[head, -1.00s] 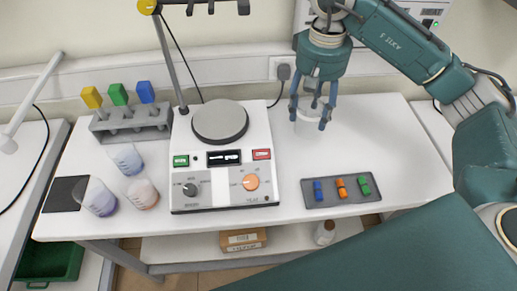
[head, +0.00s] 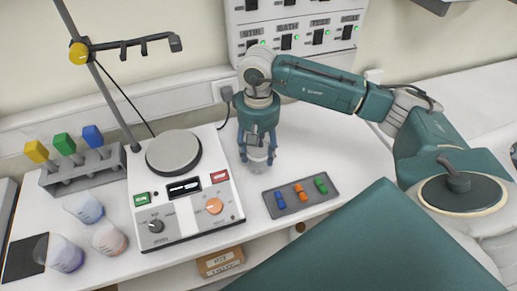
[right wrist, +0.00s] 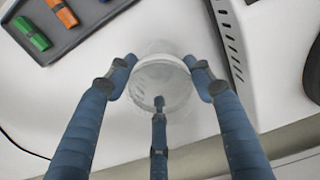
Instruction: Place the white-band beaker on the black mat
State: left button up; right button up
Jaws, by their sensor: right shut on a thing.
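A clear, empty-looking beaker (head: 259,161) with a pale band is between the fingers of my right gripper (head: 257,150), right of the hotplate. In the right wrist view the three blue fingers of this gripper (right wrist: 160,90) close around the beaker (right wrist: 163,88). Whether its base touches the table is unclear. The black mat (head: 20,262) lies at the far left of the table. A beaker with purple liquid (head: 66,254) stands at its right edge, overlapping it in the picture. My left gripper is not in view.
A white hotplate (head: 182,216) stands mid-table between the held beaker and the mat. Two more beakers (head: 84,208) (head: 109,239) stand left of it, below a grey rack (head: 84,172) with coloured-top items. A grey tray (head: 301,197) lies to the right. A stand rod (head: 97,75) rises behind the hotplate.

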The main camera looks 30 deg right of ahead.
jog(key=shift+f, duration=0.2)
jog(key=o, duration=1.7)
jog(key=shift+r, duration=0.1)
